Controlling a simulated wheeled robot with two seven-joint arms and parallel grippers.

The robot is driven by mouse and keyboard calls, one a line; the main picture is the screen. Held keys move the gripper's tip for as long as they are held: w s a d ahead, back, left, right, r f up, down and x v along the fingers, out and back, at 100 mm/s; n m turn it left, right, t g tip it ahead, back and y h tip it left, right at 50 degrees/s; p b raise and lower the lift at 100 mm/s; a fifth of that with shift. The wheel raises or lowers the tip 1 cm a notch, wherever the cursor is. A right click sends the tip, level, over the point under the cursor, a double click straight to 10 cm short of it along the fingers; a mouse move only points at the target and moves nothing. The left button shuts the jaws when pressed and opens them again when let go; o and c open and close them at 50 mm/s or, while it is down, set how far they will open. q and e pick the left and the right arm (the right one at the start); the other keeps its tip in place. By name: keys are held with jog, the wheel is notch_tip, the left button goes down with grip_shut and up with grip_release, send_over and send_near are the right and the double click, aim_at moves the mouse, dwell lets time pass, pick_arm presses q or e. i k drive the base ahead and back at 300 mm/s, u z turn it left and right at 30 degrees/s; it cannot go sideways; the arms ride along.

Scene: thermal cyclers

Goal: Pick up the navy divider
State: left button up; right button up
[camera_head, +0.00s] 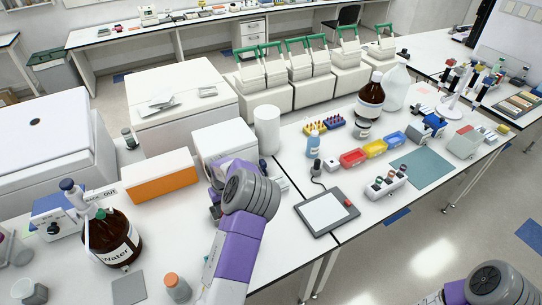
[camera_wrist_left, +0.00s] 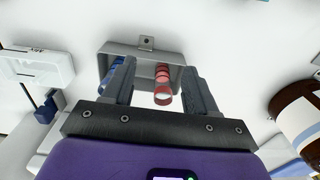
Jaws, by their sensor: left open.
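I cannot clearly pick out a navy divider in either view. My left gripper (camera_wrist_left: 160,92) is open, its two dark fingers spread and nothing held between them. Beyond the fingertips, in the left wrist view, is a grey open holder (camera_wrist_left: 145,54) with blue round pieces (camera_wrist_left: 114,66) on its left and red round pieces (camera_wrist_left: 162,76) on its right. The gap between the fingers lies in front of this holder. In the head view my left forearm and wrist hide most of that spot. My right gripper is out of view; only part of the right arm shows at the lower right.
A brown Water bottle (camera_head: 113,240) stands left of my left arm. An orange-fronted box (camera_head: 160,182) and a white cylinder (camera_head: 267,130) stand behind it. A tablet (camera_head: 326,213), a teal mat (camera_head: 424,168) and coloured trays (camera_head: 353,158) lie to the right.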

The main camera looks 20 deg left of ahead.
aim_at(263, 164)
jog(key=i, duration=1.05)
